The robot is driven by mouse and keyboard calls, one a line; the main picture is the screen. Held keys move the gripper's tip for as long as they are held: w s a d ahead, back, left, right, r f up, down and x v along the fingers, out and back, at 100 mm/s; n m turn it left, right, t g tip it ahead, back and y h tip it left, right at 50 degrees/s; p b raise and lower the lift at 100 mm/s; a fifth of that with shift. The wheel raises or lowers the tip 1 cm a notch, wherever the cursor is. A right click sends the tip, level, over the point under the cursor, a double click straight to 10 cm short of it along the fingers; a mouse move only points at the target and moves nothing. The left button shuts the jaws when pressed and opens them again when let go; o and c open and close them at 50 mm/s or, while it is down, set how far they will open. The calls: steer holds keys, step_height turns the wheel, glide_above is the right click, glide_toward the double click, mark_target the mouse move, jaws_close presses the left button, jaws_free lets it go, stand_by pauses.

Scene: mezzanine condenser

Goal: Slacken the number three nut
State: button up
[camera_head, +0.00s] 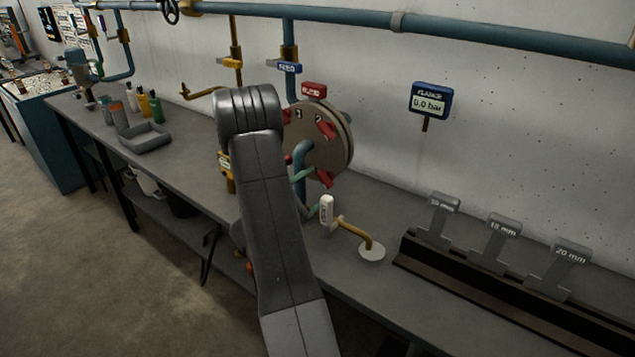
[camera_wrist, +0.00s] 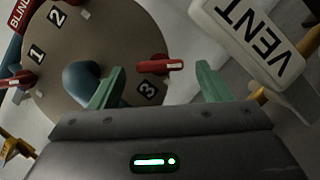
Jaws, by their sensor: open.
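The round flange plate (camera_head: 338,135) stands over the bench, and its face also shows in the wrist view (camera_wrist: 115,35). The number three nut (camera_wrist: 160,66) has a red handle beside its black "3" label (camera_wrist: 149,90). In the head view its red handle (camera_head: 325,179) is at the plate's lower edge. The nut with "2" (camera_head: 325,129) is above it. My gripper (camera_wrist: 160,78) is open and empty, with its green fingers on either side of the number three handle in the wrist picture. Contact cannot be told. My arm hides part of the plate in the head view.
A white VENT handle (camera_head: 327,209) is close to the right finger in the wrist view. A FLANGE display (camera_head: 431,101) reads 0.0 bar. Several labelled size tools (camera_head: 500,238) stand in a dark rack at right. A grey tray (camera_head: 146,138) and bottles sit at left.

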steer(key=shift+w+d+r, duration=0.15)
steer(key=shift+w+d, duration=0.25)
steer(key=shift+d, duration=0.1)
steer(key=c, duration=1)
steer(key=shift+n, duration=0.5)
steer(key=shift+n+t+b, duration=0.3)
steer(key=shift+n+t, duration=0.2)
steer(key=shift+t, duration=0.1)
steer(key=o, duration=1)
steer(key=shift+s, duration=0.1)
